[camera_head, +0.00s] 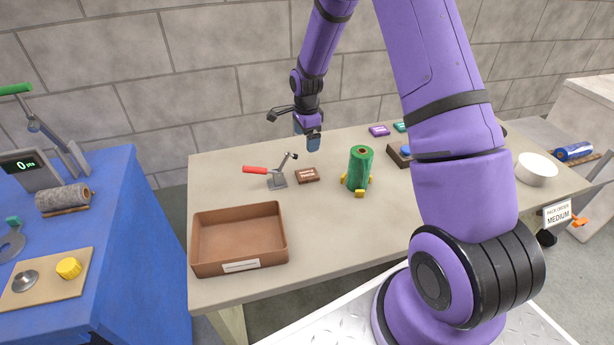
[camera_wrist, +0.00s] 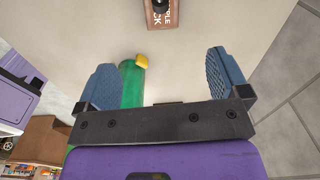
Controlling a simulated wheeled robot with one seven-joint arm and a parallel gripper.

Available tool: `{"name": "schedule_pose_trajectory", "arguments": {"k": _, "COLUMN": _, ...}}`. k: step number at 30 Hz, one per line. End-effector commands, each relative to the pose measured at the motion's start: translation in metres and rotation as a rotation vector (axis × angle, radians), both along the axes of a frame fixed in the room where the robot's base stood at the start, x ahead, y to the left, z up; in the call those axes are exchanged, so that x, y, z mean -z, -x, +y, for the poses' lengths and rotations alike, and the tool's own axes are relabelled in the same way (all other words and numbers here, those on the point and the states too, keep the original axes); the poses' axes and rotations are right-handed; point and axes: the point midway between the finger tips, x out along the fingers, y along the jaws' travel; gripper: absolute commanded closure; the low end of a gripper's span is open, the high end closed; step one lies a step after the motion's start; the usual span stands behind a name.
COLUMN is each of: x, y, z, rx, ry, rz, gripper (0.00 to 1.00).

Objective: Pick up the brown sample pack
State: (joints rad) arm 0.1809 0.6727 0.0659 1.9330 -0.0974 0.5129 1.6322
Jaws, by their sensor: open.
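The brown sample pack (camera_head: 307,175) is a small flat box with a pale label. It lies on the beige table (camera_head: 240,184), between the red-handled clamp and the green roll.
The red-handled clamp (camera_head: 277,178) stands just left of the pack. A green roll (camera_head: 359,168) on yellow feet stands to its right. A brown tray (camera_head: 240,268) sits at the front left. Purple (camera_head: 379,130) and teal (camera_head: 400,127) packs lie farther back.

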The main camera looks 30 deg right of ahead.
Motion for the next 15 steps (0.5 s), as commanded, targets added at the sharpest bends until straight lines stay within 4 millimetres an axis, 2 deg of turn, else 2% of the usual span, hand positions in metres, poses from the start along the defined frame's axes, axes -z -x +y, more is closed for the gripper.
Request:
{"name": "schedule_pose_trajectory", "arguments": {"k": 1, "x": 0.015, "y": -0.002, "z": -0.002, "rx": 0.031, "ry": -0.004, "rz": 0.01, "gripper": 0.06}}
{"name": "schedule_pose_trajectory", "arguments": {"k": 3, "x": 0.028, "y": -0.004, "z": -0.004, "rx": 0.067, "ry": -0.008, "rz": 0.017, "gripper": 0.06}}
{"name": "schedule_pose_trajectory", "arguments": {"k": 15, "x": 0.081, "y": -0.006, "z": -0.005, "rx": 0.11, "ry": -0.012, "rz": 0.026, "gripper": 0.06}}
